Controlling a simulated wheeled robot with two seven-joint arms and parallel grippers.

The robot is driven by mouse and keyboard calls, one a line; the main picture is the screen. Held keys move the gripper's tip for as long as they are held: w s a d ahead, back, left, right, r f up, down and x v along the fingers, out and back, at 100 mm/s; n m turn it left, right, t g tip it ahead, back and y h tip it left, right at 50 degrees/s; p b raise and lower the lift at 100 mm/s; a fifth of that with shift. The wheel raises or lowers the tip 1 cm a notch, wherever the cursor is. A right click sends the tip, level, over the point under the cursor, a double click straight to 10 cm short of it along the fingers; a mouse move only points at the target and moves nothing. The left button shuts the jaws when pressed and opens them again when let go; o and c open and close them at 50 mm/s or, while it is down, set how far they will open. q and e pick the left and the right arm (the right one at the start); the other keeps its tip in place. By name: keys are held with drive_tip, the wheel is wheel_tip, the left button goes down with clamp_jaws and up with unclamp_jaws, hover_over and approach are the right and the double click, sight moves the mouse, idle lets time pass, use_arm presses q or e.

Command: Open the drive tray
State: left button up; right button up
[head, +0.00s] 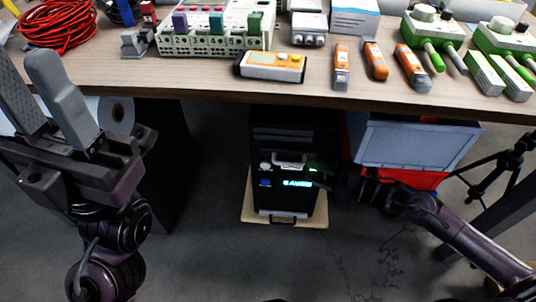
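A black computer tower (290,136) stands under the desk, its front facing me. A silver handle-like bar (289,162) and a glowing cyan label (297,184) show on its front. I cannot clearly make out the drive tray or whether it is out at all. My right gripper (322,178) reaches in from the right, with its fingers at the right side of the tower front by the label. Its fingers are dark and small, so I cannot tell their opening or any contact. My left gripper (42,92) is raised at the left, fingers apart and empty.
The wooden desk (200,82) overhangs the tower and holds orange-and-grey handheld devices, an orange-and-white box (272,66) and green instruments. The tower stands on a light wooden board (254,207). A grey-lidded red bin (412,145) stands right of it. Floor in front is clear.

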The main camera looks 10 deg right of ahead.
sight(288, 163)
drive_tip(key=b+x, duration=0.3)
drive_tip(key=x, duration=0.5)
clamp_jaws()
